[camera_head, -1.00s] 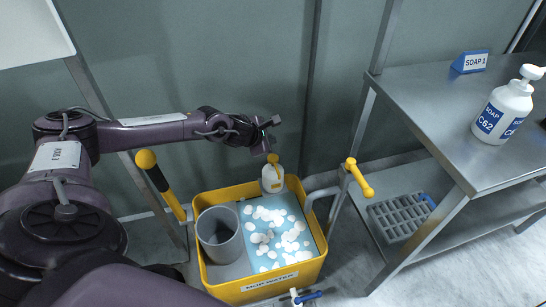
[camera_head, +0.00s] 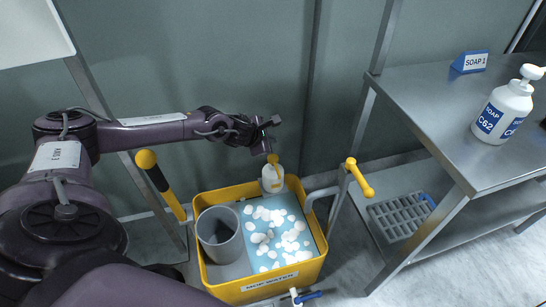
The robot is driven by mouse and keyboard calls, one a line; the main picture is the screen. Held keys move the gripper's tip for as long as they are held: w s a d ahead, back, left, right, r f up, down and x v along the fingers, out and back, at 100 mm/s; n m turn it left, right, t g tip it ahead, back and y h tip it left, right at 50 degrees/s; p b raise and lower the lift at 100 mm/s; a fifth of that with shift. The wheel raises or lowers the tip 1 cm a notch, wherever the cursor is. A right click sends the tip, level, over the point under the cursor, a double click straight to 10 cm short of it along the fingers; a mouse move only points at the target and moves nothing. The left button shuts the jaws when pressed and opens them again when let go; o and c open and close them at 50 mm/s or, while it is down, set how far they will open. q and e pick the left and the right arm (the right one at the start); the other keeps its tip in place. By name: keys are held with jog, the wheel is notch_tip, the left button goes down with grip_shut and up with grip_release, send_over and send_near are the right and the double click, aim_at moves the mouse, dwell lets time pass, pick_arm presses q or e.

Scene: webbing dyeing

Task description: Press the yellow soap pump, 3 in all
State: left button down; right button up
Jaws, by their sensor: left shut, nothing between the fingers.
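The soap bottle with the yellow pump (camera_head: 272,159) is a small white bottle (camera_head: 272,180) at the back rim of the yellow tub (camera_head: 262,290). It stands upright. My left gripper (camera_head: 272,128) is shut and empty. It is above the yellow pump head, with what looks like a small gap between them. My right gripper is not in view.
The tub holds blue water with white foam (camera_head: 285,235) and a grey cylinder (camera_head: 220,238). Yellow-ended handles (camera_head: 360,178) flank it. A steel table (camera_head: 430,110) at right bears a white-pump soap bottle (camera_head: 503,110) and a "SOAP 1" sign (camera_head: 470,62). A grey rack (camera_head: 398,215) sits below.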

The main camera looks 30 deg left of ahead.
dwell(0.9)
